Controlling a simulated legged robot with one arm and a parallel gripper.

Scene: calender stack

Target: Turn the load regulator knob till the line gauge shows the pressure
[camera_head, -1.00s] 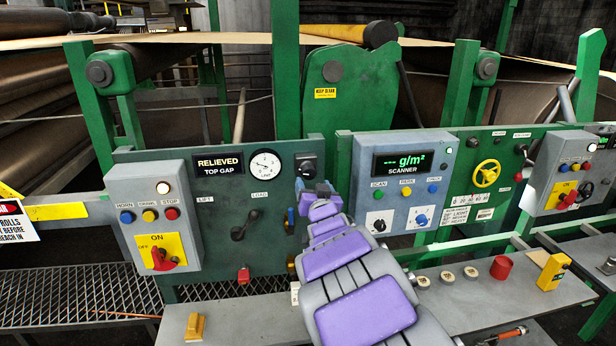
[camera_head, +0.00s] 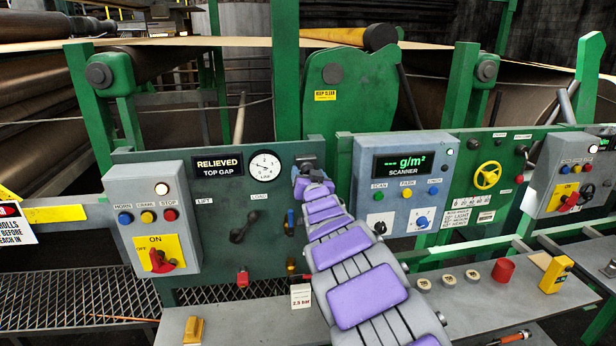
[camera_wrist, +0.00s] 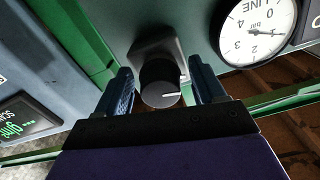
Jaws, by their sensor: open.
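The load regulator knob (camera_wrist: 160,84) is black and round with a white pointer line, on a grey mount. In the wrist view it sits between the two blue fingers of my gripper (camera_wrist: 163,88), which is open around it; contact cannot be told. In the head view my gripper (camera_head: 312,184) is in front of the knob and hides most of it. The line gauge (camera_head: 265,166) is a white dial left of the knob. It shows turned over in the wrist view (camera_wrist: 258,30); its exact reading is too small to tell. A card (camera_head: 301,298) reads 2.5 bar.
A "RELIEVED TOP GAP" display (camera_head: 218,166) and a black lever (camera_head: 243,227) are on the green panel. The scanner box (camera_head: 405,180) stands close right of my arm. A grey ledge (camera_head: 240,322) runs below, with a yellow block (camera_head: 194,330) on it.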

